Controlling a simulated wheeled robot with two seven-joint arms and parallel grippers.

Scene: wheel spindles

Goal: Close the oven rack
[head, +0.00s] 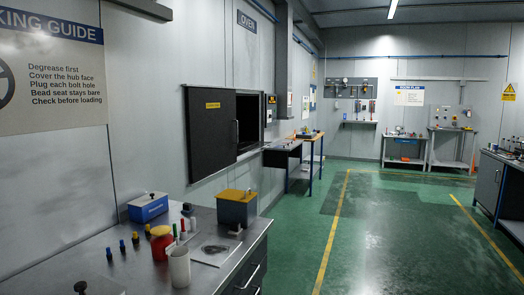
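Part of the dark oven opening (249,122) shows to the right of the door. A dark, flat, shelf-like piece (282,148) juts out to the right of the opening. It may be the oven rack pulled out, but it is too small to tell. The inside of the oven is mostly hidden. Neither of my grippers is in view.
A metal bench (95,255) in the near left holds a blue box (148,207), a yellow-topped box (237,206), a red jar (161,243), a white cup (179,267) and small plugs. A blue-legged table (310,140) stands past the oven. Green floor (375,235) is clear ahead.

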